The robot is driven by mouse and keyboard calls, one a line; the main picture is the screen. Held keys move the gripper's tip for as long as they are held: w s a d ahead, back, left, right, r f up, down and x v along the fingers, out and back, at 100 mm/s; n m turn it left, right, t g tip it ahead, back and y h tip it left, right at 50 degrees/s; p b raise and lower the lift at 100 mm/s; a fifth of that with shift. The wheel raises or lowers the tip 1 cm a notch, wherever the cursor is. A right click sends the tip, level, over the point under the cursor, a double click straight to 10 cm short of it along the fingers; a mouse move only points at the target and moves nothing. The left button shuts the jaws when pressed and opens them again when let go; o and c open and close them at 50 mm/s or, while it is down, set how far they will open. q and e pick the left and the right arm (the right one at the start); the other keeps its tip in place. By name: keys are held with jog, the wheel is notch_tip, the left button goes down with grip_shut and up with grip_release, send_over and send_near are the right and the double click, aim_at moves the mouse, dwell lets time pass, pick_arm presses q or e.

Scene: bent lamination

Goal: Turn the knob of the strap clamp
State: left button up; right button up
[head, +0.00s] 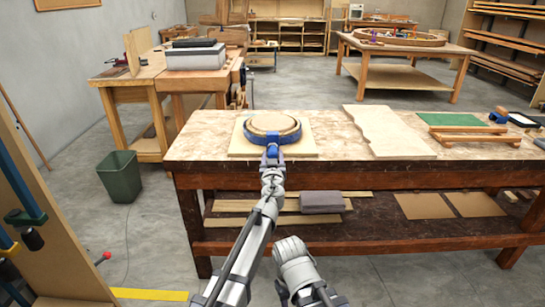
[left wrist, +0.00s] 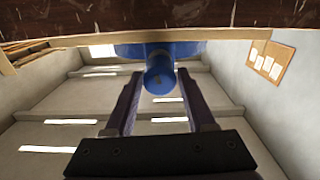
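The strap clamp (head: 289,137) is a blue band around a round wooden ring (head: 272,122) that lies on a pale board on the workbench. Its blue knob (left wrist: 159,79) faces me, round end on, in the left wrist view. My left gripper (head: 272,158) is at the front of the clamp, in line with the knob. In the left wrist view its two dark fingers (left wrist: 160,72) are open, one on each side of the knob, with a gap visible on both sides. In the head view the gripper partly hides the knob. My right gripper does not show.
The workbench (head: 200,140) also bears a wavy-edged board (head: 390,132), a green mat (head: 450,119) and wooden pieces to the right. A grey block (head: 321,202) and planks lie on its lower shelf. A green bin (head: 120,177) stands on the floor at left.

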pick_arm(q)
grip_shut()
jog(key=shift+m, duration=0.3)
jog(key=shift+d+m, duration=0.1)
jog(key=shift+m, duration=3)
jog(key=shift+o, duration=1.9)
grip_release()
jog(key=shift+s, duration=0.1)
jog(key=s, duration=0.7)
jog(key=shift+s, duration=0.3)
